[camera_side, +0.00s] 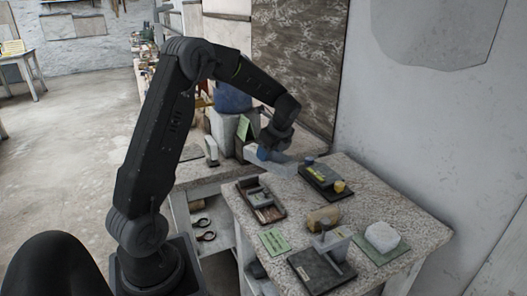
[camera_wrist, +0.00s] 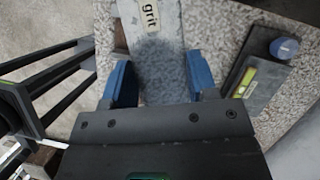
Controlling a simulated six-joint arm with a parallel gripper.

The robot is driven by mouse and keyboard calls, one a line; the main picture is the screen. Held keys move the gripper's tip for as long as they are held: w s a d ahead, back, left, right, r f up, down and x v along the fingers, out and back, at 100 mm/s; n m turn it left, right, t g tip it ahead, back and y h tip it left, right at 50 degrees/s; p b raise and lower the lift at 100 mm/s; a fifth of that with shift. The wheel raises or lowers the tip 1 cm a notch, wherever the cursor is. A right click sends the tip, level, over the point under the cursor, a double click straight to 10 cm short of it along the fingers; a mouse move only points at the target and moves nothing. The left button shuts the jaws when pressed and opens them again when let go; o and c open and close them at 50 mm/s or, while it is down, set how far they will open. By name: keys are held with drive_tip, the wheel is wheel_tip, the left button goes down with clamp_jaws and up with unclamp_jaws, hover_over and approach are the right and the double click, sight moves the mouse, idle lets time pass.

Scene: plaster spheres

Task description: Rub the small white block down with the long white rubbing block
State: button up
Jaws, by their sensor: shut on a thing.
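My gripper (camera_side: 268,154) hangs over the far left part of the speckled table. Its blue fingers also show in the wrist view (camera_wrist: 160,78), shut on the long white rubbing block (camera_wrist: 152,48), one finger on each side. The block has a label reading "grit" and a greyish face. In the side view its pale end (camera_side: 286,167) shows just right of the fingers. A small white block (camera_side: 382,236) with rounded corners lies on a green mat (camera_side: 397,252) at the near right, well apart from my gripper. The rubbing block's underside is hidden.
A brown-edged tray (camera_side: 262,209), a tan cylinder (camera_side: 323,218) and a dark plate (camera_side: 318,272) with a grey stand occupy the table's front. A wall borders the right.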

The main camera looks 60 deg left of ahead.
drive_tip(key=w+d+r+m+t+h, duration=0.1)
drive_tip(key=w+d+m+t+h, duration=0.3)
drive_tip(key=d+m, duration=0.65)
drive_tip(key=w+d+r+m+g+h, duration=0.1)
drive_tip(key=w+d+m, duration=0.5)
drive_tip(key=d+m, duration=0.5)
drive_tip(key=w+d+r+m+t+h, duration=0.1)
drive_tip(key=w+d+m+t+h, duration=0.3)
drive_tip(key=d+m, duration=0.7)
drive_tip(key=shift+n+g+y, duration=0.65)
drive_tip(key=shift+g+y, duration=0.05)
drive_tip(key=shift+g, duration=0.2)
drive_tip(key=shift+w+d+f, duration=0.15)
drive_tip(key=shift+f, duration=1)
drive_tip(key=shift+w+d+f, duration=0.1)
drive_tip(key=shift+w+f, duration=0.1)
drive_tip(key=shift+f, duration=0.9)
drive_tip(key=shift+w+d+f, duration=0.15)
drive_tip(key=shift+f, duration=1)
drive_tip(key=shift+f, duration=0.45)
drive_tip(key=shift+s, duration=0.1)
drive_tip(key=shift+s+a+f, duration=0.1)
drive_tip(key=shift+s+a, duration=0.65)
drive_tip(key=shift+w+d, duration=1.55)
drive_tip(key=shift+w, duration=0.05)
